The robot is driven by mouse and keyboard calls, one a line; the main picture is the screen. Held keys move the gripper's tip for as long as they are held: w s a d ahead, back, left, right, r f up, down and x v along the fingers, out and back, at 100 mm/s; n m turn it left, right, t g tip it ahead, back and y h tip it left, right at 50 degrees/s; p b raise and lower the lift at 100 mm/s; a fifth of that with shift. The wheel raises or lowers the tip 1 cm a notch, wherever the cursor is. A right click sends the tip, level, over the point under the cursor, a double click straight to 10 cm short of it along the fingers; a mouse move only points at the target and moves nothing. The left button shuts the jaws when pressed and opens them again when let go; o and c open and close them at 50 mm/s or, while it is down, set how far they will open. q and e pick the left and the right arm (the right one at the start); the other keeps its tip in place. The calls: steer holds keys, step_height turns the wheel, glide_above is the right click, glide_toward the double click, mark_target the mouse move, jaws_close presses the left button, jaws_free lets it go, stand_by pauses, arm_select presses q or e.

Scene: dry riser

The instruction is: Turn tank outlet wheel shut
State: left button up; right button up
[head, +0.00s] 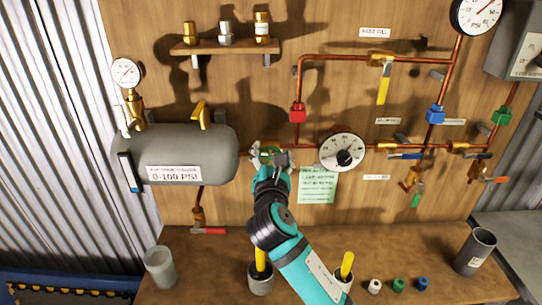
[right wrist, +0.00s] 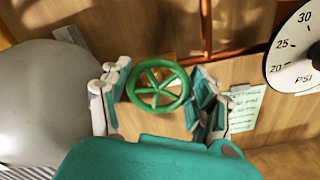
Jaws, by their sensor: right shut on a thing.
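The tank outlet wheel (right wrist: 160,87) is a green spoked handwheel beside the right end of the grey tank (head: 190,150). In the head view the wheel (head: 268,151) is partly hidden by my right gripper (head: 270,158). In the right wrist view my right gripper (right wrist: 160,98) has one finger on each side of the wheel, and it is shut on the wheel's rim. The exact finger contact is hard to see. My left gripper is not in view.
A round PSI gauge (head: 342,152) and a green note (head: 317,186) are close to the right of the wheel. Copper pipes (head: 345,58) run over the wooden board. Cups and small caps stand on the bench (head: 215,262) below.

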steer(key=m, duration=0.3)
steer(key=shift+f, duration=0.15)
steer(key=shift+d+f+m, duration=0.1)
steer(key=shift+m, duration=1.8)
steer(key=o, duration=1.1)
steer(key=shift+s, duration=0.1)
steer(key=shift+o, duration=0.2)
steer(key=s, duration=1.2)
